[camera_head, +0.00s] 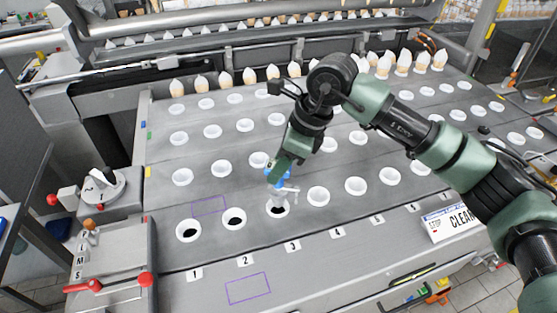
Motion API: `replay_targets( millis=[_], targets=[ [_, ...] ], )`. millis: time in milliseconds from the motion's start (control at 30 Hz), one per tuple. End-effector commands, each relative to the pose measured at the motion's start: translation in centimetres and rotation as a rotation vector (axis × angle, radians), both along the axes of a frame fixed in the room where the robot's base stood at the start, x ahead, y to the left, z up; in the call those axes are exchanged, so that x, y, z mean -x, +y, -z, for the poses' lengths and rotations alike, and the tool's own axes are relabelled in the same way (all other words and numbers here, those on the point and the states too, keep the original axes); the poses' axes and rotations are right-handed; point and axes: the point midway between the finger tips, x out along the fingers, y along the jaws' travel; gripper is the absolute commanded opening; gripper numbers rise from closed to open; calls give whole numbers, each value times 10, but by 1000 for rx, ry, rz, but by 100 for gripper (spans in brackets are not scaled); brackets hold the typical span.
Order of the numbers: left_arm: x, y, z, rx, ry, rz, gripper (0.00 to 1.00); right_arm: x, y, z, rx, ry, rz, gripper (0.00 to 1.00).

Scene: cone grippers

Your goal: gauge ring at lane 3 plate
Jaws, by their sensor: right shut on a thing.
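My right gripper (279,178), with blue fingertips, points down over the front row at lane 3. It is shut on a small pale grey piece with a short side handle, which I take for the gauge ring (285,195). The gauge ring is at the lane 3 plate opening (278,212), whose dark hole shows below it. I cannot tell whether it touches the plate or sits in the hole. The lane 3 label (292,246) is in front. My left gripper is not in view.
Front-row openings at lane 1 (189,231) and lane 2 (234,218) are dark inside; lane 4 (318,196) looks white. Cones (200,82) stand along the back. A lever box (110,250) is at left, a sign (452,222) at right. Purple outlines (248,288) mark bare surface.

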Motion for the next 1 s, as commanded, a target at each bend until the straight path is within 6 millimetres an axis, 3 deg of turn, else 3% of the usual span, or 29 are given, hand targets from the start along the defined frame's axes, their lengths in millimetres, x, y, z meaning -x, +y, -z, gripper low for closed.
replay_targets(
  millis=[500, 1000],
  targets=[
    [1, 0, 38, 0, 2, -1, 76, 0, 0, 44, 0, -1, -1, 0],
    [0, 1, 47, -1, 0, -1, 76, 0, 0, 54, -1, -1, -1, 0]
  ],
)
